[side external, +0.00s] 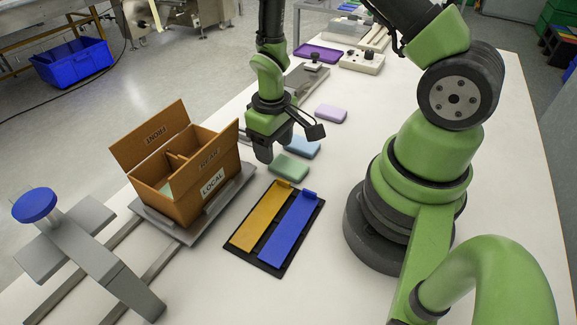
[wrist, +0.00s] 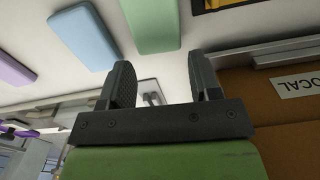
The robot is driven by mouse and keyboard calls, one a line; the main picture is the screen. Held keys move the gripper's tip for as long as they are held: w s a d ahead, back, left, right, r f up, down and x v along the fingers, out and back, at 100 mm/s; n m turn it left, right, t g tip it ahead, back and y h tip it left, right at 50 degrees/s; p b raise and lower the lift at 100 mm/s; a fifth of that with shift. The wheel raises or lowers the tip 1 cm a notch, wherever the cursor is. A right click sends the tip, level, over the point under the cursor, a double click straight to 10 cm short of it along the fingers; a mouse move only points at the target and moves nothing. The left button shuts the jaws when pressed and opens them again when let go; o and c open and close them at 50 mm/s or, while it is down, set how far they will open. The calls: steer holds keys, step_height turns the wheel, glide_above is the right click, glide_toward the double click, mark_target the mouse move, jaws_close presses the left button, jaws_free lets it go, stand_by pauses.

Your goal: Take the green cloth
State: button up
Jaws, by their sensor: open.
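The green cloth (side external: 289,166) is a small flat rounded pad lying on the white table between a blue pad (side external: 303,147) and a black tray. My gripper (side external: 267,152) is above the table, just up and left of the green cloth in the side view, pointing down and apart from it. In the wrist view the green cloth (wrist: 152,24) shows at the top, beyond the fingers, and the blue pad (wrist: 84,36) is to its left. My gripper (wrist: 160,84) has its two dark fingers spread with nothing between them.
A brown wooden box (side external: 180,181) with a LOCAL label stands left of my gripper on a grey plate. A black tray (side external: 274,267) with orange and blue strips lies in front. A lilac pad (side external: 331,114) lies behind. A grey clamp with a blue knob (side external: 35,205) is at left.

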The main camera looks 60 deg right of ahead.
mark_target(275, 159)
steer(key=shift+f, duration=1.55)
steer(key=shift+c, duration=0.2)
steer(key=c, duration=0.5)
steer(key=shift+r, duration=0.1)
